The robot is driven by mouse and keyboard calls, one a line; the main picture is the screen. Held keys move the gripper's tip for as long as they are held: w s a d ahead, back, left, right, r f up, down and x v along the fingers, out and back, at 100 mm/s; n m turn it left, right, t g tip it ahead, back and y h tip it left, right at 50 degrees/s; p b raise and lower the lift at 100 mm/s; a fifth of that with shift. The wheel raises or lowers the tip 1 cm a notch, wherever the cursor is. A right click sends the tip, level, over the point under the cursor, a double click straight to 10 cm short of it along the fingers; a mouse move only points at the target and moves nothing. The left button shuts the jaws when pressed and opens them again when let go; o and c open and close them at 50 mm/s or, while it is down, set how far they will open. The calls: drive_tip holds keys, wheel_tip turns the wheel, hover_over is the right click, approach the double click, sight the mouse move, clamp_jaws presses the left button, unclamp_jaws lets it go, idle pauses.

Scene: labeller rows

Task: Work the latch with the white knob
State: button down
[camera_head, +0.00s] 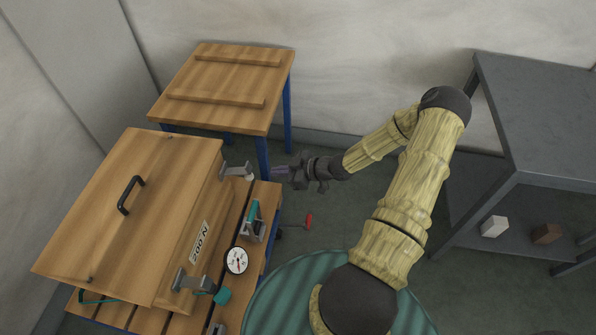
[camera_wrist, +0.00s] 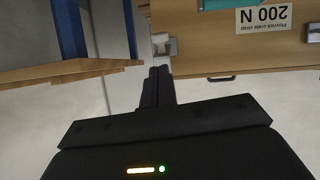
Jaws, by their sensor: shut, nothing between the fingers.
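The latch with the white knob (camera_head: 250,177) is a grey bracket (camera_head: 234,169) at the far right corner of a wooden crate (camera_head: 150,190). In the wrist view the white knob (camera_wrist: 160,38) shows just beyond the fingertips, beside its grey bracket (camera_wrist: 171,47). My gripper (camera_head: 274,173) is shut and empty, pointing left at the knob, with a small gap in the head view. The dark fingers (camera_wrist: 159,72) are together in the wrist view. I cannot tell whether they touch the knob there.
A second bracket with a teal knob (camera_head: 222,296) is at the crate's near corner. A wooden table (camera_head: 225,88) stands behind; a grey shelf (camera_head: 540,110) stands right.

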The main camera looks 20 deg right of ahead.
drive_tip(key=v, duration=0.3)
drive_tip(key=f+v, duration=0.1)
drive_tip(key=v, duration=0.1)
drive_tip(key=shift+s+d+r, duration=0.15)
drive_tip(key=shift+s+d, duration=0.25)
drive_tip(key=shift+d, duration=0.05)
drive_tip(key=s+a+r+m+g+h, duration=0.1)
drive_tip(key=s+r+m+g+h, duration=0.15)
drive_tip(key=r+h, duration=0.3)
drive_tip(key=s+a+r+m+g+h, duration=0.1)
drive_tip(key=r+m+g+h, duration=0.1)
drive_tip(key=r+m+h, duration=0.3)
drive_tip(key=s+a+r+m+g, duration=0.1)
drive_tip(key=s+a+r+m, duration=0.3)
drive_tip(key=s+a+r, duration=0.4)
drive_tip(key=w+d+p+v, duration=0.1)
drive_tip(key=d+p+v, duration=0.1)
drive_tip(key=p+v, duration=1)
wheel_tip(320, 180, up, 2)
drive_tip(key=shift+w+r+y+p, duration=0.1)
drive_tip(key=shift+w+y+p, duration=0.15)
drive_tip(key=shift+y, duration=0.2)
